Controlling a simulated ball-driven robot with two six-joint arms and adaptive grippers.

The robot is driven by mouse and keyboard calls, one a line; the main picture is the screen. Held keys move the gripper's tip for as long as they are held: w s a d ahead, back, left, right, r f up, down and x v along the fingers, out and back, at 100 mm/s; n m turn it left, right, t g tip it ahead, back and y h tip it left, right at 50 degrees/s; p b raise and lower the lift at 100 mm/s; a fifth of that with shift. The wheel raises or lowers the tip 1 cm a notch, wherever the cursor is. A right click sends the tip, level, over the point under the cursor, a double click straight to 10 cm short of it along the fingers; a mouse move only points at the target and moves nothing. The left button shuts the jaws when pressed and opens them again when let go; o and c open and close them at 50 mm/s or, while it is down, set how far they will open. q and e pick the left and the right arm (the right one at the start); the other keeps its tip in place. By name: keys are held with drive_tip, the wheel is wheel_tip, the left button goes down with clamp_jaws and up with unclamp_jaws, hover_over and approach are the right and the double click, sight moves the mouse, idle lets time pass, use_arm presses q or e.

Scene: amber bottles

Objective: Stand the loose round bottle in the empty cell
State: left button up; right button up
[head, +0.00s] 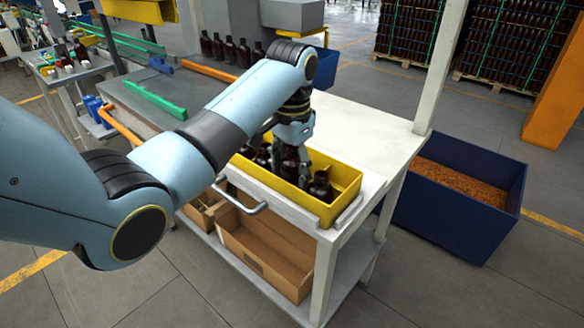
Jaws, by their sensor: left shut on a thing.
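A yellow crate (338,207) stands on the white cart top with several dark amber bottles in it. One bottle (321,188) stands at the crate's near right end, and others show toward the left end (264,156). My left gripper (293,168) points down into the crate and is shut on a dark round bottle (289,164), between those bottles. The fingers and the crate wall hide much of the held bottle, so I cannot tell whether its base touches the crate floor. The empty cell cannot be made out. My right gripper is out of view.
The cart top (365,128) behind the crate is clear. A cardboard box (265,250) sits on the shelf below. A blue bin (455,205) stands on the floor at right. A white post (440,65) rises from the cart's back corner. More bottles (230,50) line a conveyor behind.

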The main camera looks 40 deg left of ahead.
use_arm(q)
drive_tip(key=o, duration=1.3)
drive_tip(key=shift+c, duration=0.2)
